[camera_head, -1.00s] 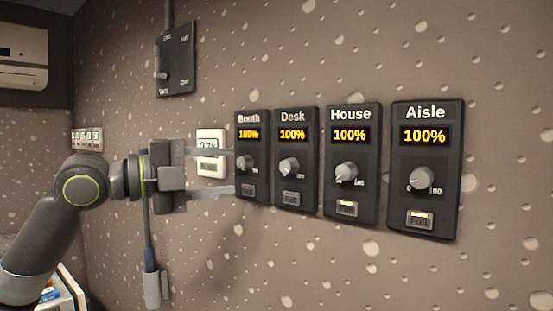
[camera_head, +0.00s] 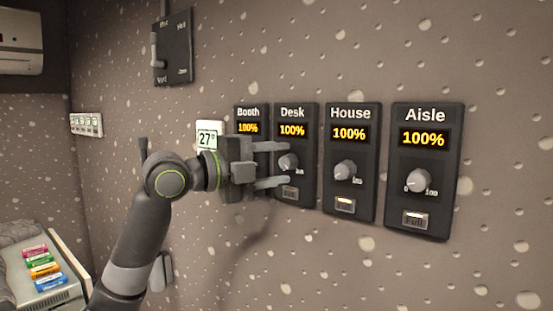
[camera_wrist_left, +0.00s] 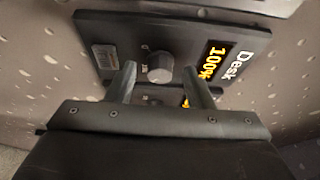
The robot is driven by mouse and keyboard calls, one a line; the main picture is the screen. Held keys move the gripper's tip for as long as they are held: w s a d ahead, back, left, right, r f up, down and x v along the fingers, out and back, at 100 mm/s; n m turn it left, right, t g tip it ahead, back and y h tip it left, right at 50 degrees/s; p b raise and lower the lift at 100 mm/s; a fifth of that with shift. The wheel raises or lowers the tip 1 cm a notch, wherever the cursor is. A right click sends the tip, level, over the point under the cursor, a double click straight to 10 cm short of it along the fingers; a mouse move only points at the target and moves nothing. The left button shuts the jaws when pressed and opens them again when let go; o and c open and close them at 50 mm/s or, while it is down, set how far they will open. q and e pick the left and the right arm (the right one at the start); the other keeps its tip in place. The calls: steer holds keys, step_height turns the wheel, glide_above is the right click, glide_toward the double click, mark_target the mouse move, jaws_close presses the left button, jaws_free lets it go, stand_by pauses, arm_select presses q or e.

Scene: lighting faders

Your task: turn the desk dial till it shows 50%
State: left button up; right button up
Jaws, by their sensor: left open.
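The Desk panel (camera_head: 295,193) is on the wall between the Booth and House panels. Its display (camera_head: 292,131) reads 100%. The Desk dial (camera_head: 287,162) is a grey knob below the display; it also shows in the left wrist view (camera_wrist_left: 160,68). My left gripper (camera_head: 284,165) is open, with one finger above and one below the dial in the head view. In the left wrist view the dial is between and just beyond the fingertips (camera_wrist_left: 160,80); I see no clear contact. My right gripper is not in view.
The Booth panel (camera_head: 247,115) is partly hidden behind my left gripper. The House panel (camera_head: 351,200) and Aisle panel (camera_head: 424,195), both at 100%, are to the right. A thermostat (camera_head: 208,135) and a lever box (camera_head: 174,50) are to the left.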

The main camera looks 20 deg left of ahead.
arm_select(q)
steer(key=shift+w+d, duration=0.1)
steer(key=shift+w, duration=0.05)
steer(key=c, duration=1)
steer(key=shift+f, duration=0.1)
